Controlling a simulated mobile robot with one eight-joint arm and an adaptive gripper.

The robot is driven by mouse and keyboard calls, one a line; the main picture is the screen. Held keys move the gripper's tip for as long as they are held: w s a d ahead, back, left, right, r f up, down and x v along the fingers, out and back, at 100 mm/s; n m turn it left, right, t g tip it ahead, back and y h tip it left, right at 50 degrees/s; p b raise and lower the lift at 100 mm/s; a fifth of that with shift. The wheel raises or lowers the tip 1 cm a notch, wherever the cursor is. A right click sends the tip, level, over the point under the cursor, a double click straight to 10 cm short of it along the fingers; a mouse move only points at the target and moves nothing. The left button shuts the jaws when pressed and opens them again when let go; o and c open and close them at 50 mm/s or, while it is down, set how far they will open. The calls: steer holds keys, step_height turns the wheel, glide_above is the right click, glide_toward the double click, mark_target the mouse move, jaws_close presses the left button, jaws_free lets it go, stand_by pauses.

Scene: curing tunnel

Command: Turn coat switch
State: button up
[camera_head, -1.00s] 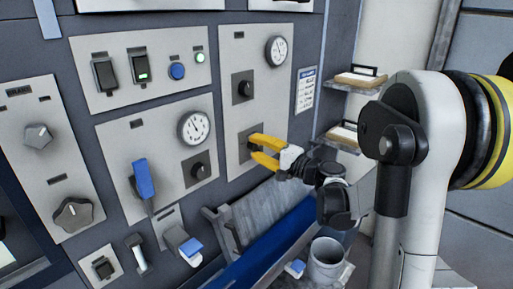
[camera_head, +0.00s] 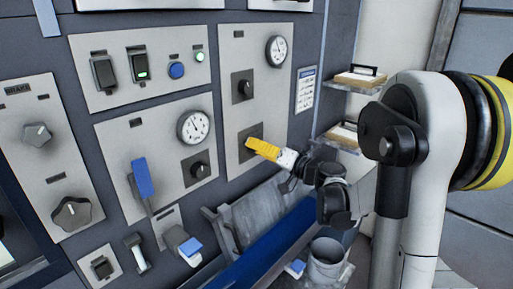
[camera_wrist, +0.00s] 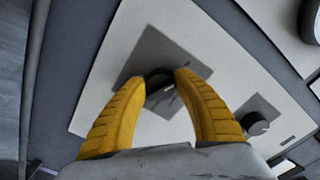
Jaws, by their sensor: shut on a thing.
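A black rotary knob on a dark square plate (camera_head: 243,133) is low on the right control panel, largely hidden by my gripper in the head view. My gripper (camera_head: 252,145) has yellow fingers and reaches it from the right. In the wrist view the knob (camera_wrist: 158,79) sits between the two fingertips, and the gripper (camera_wrist: 163,78) is shut on it. The knob's label is not readable, so I cannot tell whether it is the coat switch.
A similar black knob (camera_head: 243,87) and a gauge (camera_head: 279,50) are above on the same panel. Another gauge (camera_head: 193,128), a small knob (camera_head: 200,169) and a blue-handled lever (camera_head: 142,178) are to the left. A blue belt (camera_head: 268,245) and a grey bucket (camera_head: 326,262) are below.

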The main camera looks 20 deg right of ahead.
stand_by(0.5)
steer(key=o, duration=1.2)
steer(key=v, duration=1.2)
